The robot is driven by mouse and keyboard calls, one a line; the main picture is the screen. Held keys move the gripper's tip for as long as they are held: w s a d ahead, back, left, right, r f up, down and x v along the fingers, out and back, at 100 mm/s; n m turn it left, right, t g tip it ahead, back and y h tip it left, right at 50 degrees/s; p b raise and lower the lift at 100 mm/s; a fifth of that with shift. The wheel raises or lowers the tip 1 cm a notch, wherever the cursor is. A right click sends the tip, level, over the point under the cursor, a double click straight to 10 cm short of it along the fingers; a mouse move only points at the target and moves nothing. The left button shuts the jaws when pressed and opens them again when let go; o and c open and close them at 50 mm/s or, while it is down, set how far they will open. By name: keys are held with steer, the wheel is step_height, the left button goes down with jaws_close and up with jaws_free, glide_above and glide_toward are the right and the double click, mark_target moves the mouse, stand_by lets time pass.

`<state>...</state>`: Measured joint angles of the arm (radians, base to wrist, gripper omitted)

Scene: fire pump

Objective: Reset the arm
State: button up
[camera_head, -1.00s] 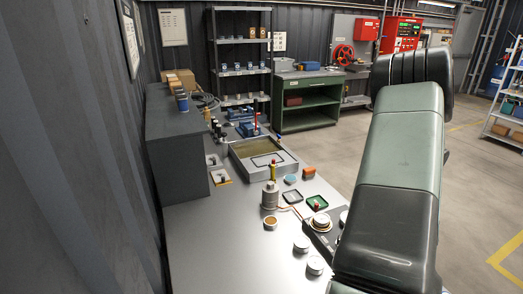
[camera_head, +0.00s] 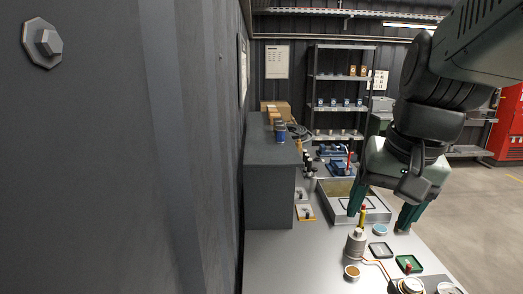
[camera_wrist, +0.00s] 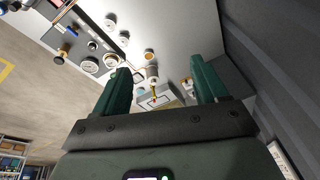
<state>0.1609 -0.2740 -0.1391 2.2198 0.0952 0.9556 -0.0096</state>
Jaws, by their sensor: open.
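My gripper (camera_head: 382,216) is in the head view, above the far right part of the workbench (camera_head: 290,262), with its two green fingers spread apart and pointing down. Nothing is between the fingers. In the wrist view my gripper (camera_wrist: 160,88) is open and empty, with the bench and its parts beyond the fingertips. In the head view the gripper partly hides the metal tray (camera_head: 335,212) behind it. A grey cylinder (camera_head: 355,243) with a yellow and red stem stands on the bench in front of the gripper.
A dark raised block (camera_head: 268,190) stands at the bench's left, beside the corrugated wall (camera_head: 130,150). Small dishes, an orange-topped cup (camera_head: 352,272) and a gauge panel (camera_head: 425,284) lie on the near bench. A shelf rack (camera_head: 340,85) stands behind. The near left bench is clear.

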steer(key=s+a+r+n+t, duration=0.1)
steer(key=s+a+n, duration=0.3)
steer(key=s+a, duration=0.4)
steer(key=shift+s+r+t, duration=0.15)
steer(key=shift+s+t, duration=0.4)
steer(key=shift+t, duration=0.25)
